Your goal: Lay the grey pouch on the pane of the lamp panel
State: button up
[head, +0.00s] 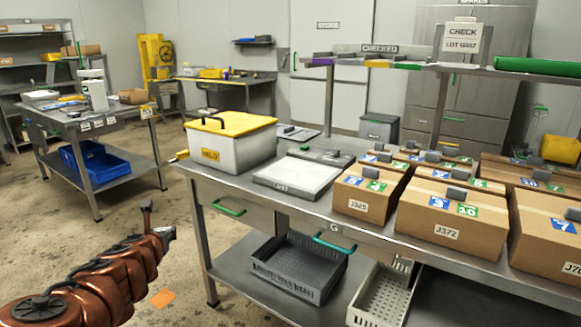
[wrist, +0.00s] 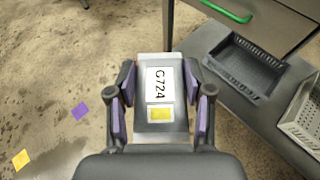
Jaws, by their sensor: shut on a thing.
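My gripper (wrist: 160,84) is shut on the grey pouch (wrist: 180,127), its purple-lined fingers on either side. The pouch has a white label reading G724 and a yellow square, and it is held over the floor. In the head view my gripper (head: 158,233) is at the end of the brown arm at the lower left, left of the bench and apart from it; the pouch is hard to make out there. The lamp panel (head: 262,184) lies flat on the bench, its white pane (head: 299,173) bare. The panel is not in the wrist view.
A white bin with a yellow lid (head: 231,141) stands left of the panel. Several cardboard boxes (head: 366,204) fill the bench to its right. A dark device (head: 321,154) sits behind the pane. A dark crate (head: 297,268) is on the lower shelf.

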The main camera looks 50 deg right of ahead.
jog(key=s+d+r+m+g+h+p, duration=0.25)
jog(key=s+d, duration=0.35)
jog(key=d, duration=0.5)
jog(key=s+d+r+m+g+h+p, duration=0.15)
jog(key=s+d+r+m+g, duration=0.35)
jog(key=d, duration=0.7)
jog(key=s+d+r+m+g+h+p, duration=0.1)
jog(key=s+d+r+m+g+p, duration=0.15)
jog(key=s+d, duration=0.65)
jog(key=p, duration=0.3)
send_over(302, 176)
jog(key=shift+a+f, duration=0.25)
jog(key=shift+f, duration=0.9)
jog(key=shift+d+f+n, duration=0.1)
jog(key=shift+d+n, duration=0.2)
jog(key=shift+f, duration=1.75)
jog(key=shift+f, duration=0.1)
jog(key=o, duration=1.1)
jog(key=shift+o, duration=0.2)
